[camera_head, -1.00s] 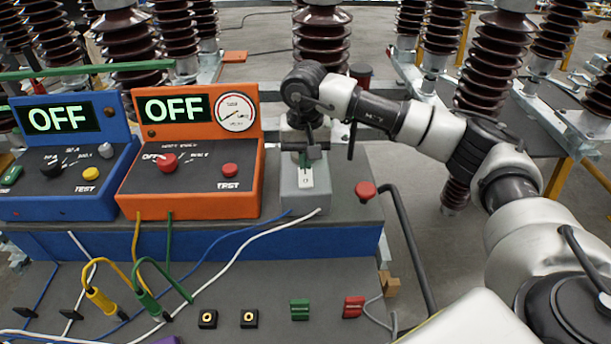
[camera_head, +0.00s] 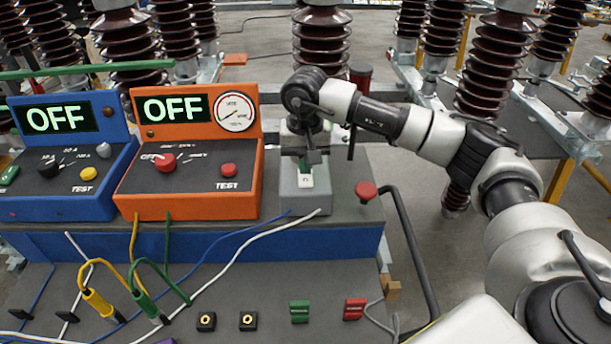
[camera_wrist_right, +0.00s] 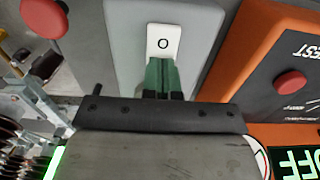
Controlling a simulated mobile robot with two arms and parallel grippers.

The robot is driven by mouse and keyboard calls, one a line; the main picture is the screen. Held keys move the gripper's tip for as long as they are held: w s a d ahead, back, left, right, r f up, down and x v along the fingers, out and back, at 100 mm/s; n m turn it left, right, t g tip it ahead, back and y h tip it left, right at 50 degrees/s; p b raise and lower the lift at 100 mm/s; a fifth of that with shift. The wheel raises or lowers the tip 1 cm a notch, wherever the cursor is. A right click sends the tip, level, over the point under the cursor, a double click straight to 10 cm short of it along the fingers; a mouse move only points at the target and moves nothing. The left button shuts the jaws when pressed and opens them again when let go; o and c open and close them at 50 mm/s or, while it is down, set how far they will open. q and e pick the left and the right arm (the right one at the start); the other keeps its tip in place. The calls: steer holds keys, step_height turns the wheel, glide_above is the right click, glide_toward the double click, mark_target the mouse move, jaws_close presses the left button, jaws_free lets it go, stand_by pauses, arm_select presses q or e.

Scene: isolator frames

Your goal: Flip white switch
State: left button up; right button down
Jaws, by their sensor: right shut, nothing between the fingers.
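The white switch (camera_head: 305,181) is a small rocker on the sloped front of a grey box, right of the orange tester. In the right wrist view the white switch (camera_wrist_right: 163,42) shows an "O" mark on its visible part. My right gripper (camera_head: 304,164) is over the switch's upper part in the head view, its green fingertips shut with nothing between them. In the right wrist view the fingertips (camera_wrist_right: 160,66) overlap the switch's edge and hide part of it. I cannot tell whether they touch it. My left gripper is not in view.
The orange tester (camera_head: 215,208) and blue tester (camera_head: 60,208) both read OFF. A red mushroom button (camera_head: 366,191) stands right of the grey box (camera_head: 301,204). Cables, plugs and sockets lie on the lower panel. Brown insulators stand behind.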

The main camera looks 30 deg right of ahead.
steer(key=shift+f, duration=0.1)
steer(key=shift+r+p, duration=0.6)
steer(key=shift+r, duration=0.25)
steer(key=shift+r+p, duration=1.25)
steer(key=shift+r, duration=1.45)
steer(key=shift+f, duration=0.1)
